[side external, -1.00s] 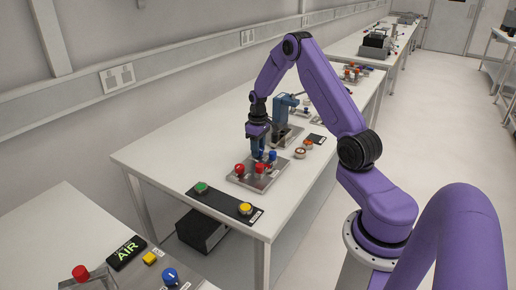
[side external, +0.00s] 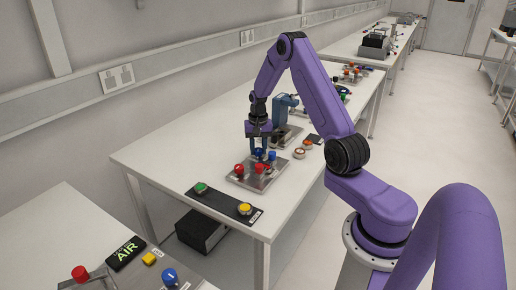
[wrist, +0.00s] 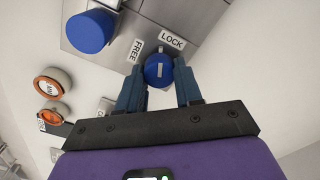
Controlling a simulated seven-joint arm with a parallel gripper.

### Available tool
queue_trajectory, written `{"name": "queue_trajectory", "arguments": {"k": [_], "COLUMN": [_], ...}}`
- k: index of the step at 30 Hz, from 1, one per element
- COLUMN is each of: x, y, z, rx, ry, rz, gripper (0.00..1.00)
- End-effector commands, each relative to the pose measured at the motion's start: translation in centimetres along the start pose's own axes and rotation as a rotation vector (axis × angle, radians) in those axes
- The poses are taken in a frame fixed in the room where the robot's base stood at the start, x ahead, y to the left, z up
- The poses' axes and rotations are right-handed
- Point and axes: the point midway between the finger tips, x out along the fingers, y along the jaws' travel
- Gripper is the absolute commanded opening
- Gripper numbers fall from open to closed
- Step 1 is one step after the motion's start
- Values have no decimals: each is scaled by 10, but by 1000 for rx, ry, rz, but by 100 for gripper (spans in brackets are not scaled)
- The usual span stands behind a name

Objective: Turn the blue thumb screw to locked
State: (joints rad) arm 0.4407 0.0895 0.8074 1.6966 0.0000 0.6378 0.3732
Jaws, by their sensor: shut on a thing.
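The blue thumb screw (wrist: 155,81) is a round knob with a short white line on top. In the wrist view it sits between my two fingers, which are shut on its sides. The FREE label (wrist: 136,50) is at its upper left and the LOCK label (wrist: 171,40) at its upper right. The white line runs nearly up and down the picture, its upper end facing between the two labels. My gripper (wrist: 160,84) also shows in the side view (side external: 259,150), pointing down over the metal plate (side external: 244,180); there the fingers partly hide the screw.
Another blue knob (wrist: 88,32) stands on the plate, left of the screw in the wrist view. Red knobs (side external: 239,169) (side external: 259,169) stand at the plate's front. A black panel (side external: 222,202) with green and yellow buttons lies nearer. A blue device (side external: 284,106) stands behind.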

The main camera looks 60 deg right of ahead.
Motion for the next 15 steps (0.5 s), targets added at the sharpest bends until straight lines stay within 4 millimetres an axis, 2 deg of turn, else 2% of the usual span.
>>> {"name": "queue_trajectory", "arguments": {"k": [6,15], "x": [0,-1], "y": [0,1], "z": [0,0], "rx": [179,350], "ry": [0,0], "rz": [0,0], "gripper": [4,4]}}
